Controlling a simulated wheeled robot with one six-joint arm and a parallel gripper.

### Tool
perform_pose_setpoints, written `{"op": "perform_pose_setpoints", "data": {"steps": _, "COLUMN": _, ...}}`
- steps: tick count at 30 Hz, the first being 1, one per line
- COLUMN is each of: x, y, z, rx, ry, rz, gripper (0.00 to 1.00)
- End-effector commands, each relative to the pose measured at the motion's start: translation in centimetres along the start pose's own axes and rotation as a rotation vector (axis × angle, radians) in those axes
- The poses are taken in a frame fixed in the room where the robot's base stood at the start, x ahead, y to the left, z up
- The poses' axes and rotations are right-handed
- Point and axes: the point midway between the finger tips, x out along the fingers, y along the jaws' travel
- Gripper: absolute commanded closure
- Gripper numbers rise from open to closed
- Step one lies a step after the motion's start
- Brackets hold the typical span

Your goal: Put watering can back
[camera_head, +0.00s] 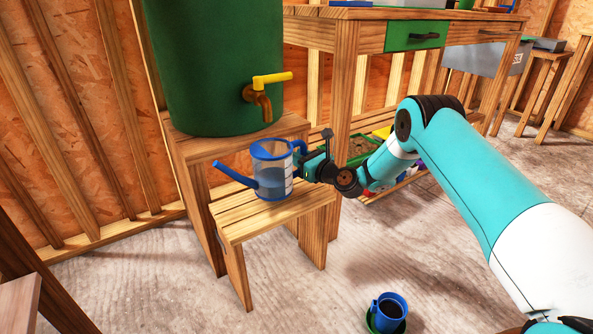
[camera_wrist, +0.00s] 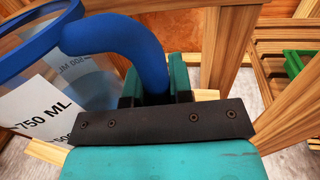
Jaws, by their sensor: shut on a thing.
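The watering can (camera_head: 272,170) is clear with a blue rim, blue spout and blue handle, and holds bluish water. It is upright at the small wooden stool (camera_head: 235,227), below the yellow-handled tap (camera_head: 262,90) of the green barrel. I cannot tell whether its base touches the stool top. My gripper (camera_head: 302,165) is at the can's right side, shut on its blue handle. In the wrist view the handle (camera_wrist: 120,45) runs down between the jaws (camera_wrist: 157,88), and a white label reading 750 ML (camera_wrist: 38,105) shows on the can.
The green barrel (camera_head: 215,60) stands on a wooden stand (camera_head: 190,150) behind the stool. A workbench (camera_head: 340,100) with a green drawer (camera_head: 415,36) is at the back right. A blue mug (camera_head: 389,308) on a green saucer is on the floor in front. Floor left of it is clear.

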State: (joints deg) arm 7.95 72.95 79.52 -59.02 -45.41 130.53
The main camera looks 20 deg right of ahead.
Motion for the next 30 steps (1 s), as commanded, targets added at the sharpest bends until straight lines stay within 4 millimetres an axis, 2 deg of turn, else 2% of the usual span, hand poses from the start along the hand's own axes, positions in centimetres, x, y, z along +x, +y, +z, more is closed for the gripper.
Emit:
{"op": "perform_pose_setpoints", "data": {"steps": 5, "x": 1.2, "y": 0.0, "z": 0.1, "rx": -0.001, "ry": -0.005, "rz": 0.0, "gripper": 1.0}}
{"op": "perform_pose_setpoints", "data": {"steps": 9, "x": 0.9, "y": 0.0, "z": -2.5, "rx": 0.002, "ry": -0.002, "rz": -0.001, "gripper": 1.0}}
{"op": "perform_pose_setpoints", "data": {"steps": 12, "x": 0.9, "y": 0.0, "z": -3.5, "rx": 0.001, "ry": -0.003, "rz": -0.001, "gripper": 1.0}}
{"op": "perform_pose_setpoints", "data": {"steps": 23, "x": 0.9, "y": 0.0, "z": -3.5, "rx": 0.001, "ry": -0.003, "rz": -0.001, "gripper": 1.0}}
{"op": "perform_pose_setpoints", "data": {"steps": 24, "x": 0.9, "y": 0.0, "z": -3.7, "rx": -0.001, "ry": -0.001, "rz": -0.001, "gripper": 0.77}}
{"op": "perform_pose_setpoints", "data": {"steps": 27, "x": 0.9, "y": 0.0, "z": -3.6, "rx": -0.001, "ry": -0.001, "rz": -0.001, "gripper": 0.54}}
{"op": "perform_pose_setpoints", "data": {"steps": 30, "x": 0.9, "y": 0.0, "z": -3.6, "rx": -0.001, "ry": -0.001, "rz": -0.001, "gripper": 0.54}}
